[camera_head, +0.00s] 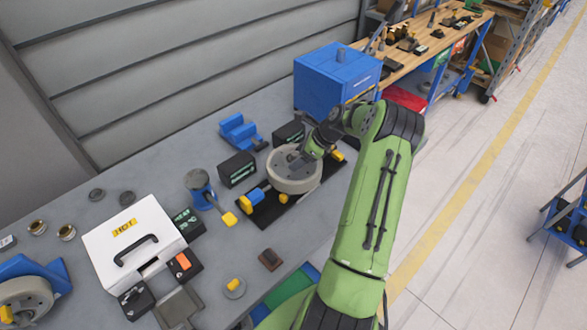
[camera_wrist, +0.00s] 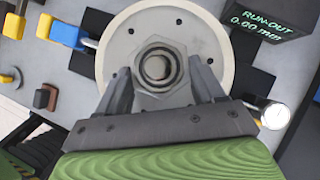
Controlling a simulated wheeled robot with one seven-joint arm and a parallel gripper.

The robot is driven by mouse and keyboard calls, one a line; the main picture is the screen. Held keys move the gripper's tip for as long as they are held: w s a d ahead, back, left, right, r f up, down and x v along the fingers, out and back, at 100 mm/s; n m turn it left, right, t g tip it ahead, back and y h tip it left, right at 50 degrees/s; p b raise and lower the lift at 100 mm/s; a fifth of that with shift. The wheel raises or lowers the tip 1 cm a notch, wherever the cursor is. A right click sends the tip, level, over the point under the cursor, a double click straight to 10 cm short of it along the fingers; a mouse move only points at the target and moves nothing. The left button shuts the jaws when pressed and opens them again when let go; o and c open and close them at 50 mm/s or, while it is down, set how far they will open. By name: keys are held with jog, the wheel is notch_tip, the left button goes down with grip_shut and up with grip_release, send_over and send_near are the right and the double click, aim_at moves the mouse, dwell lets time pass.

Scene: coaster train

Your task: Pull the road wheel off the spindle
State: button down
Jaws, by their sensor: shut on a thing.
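The road wheel (camera_head: 293,184) is a pale grey disc above a black base plate on the bench in the head view. In the wrist view the wheel (camera_wrist: 122,40) fills the middle, with small holes around a raised hexagonal hub. The dark round end at the hub's centre looks like the spindle (camera_wrist: 156,67). My gripper (camera_head: 303,157) reaches onto the wheel from the right. In the wrist view its two fingers (camera_wrist: 160,80) stand either side of the hub and are shut on it. The wheel's underside and its seat on the spindle are hidden.
Yellow-handled blue clamps (camera_wrist: 62,31) and a dial gauge (camera_wrist: 275,115) sit close around the wheel. A run-out display (camera_wrist: 262,25) reads 0.00 mm. A blue box (camera_head: 335,80) stands behind my arm. A white case marked HOT (camera_head: 130,243) stands at left.

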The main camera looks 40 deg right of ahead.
notch_tip(320, 180, up, 11)
jog(key=p, duration=0.8)
jog(key=shift+w, duration=0.25)
dwell(1.7)
jog(key=shift+r, duration=0.15)
notch_tip(320, 180, up, 4)
jog(key=shift+f, duration=0.1)
dwell(0.7)
jog(key=shift+s+f, duration=0.1)
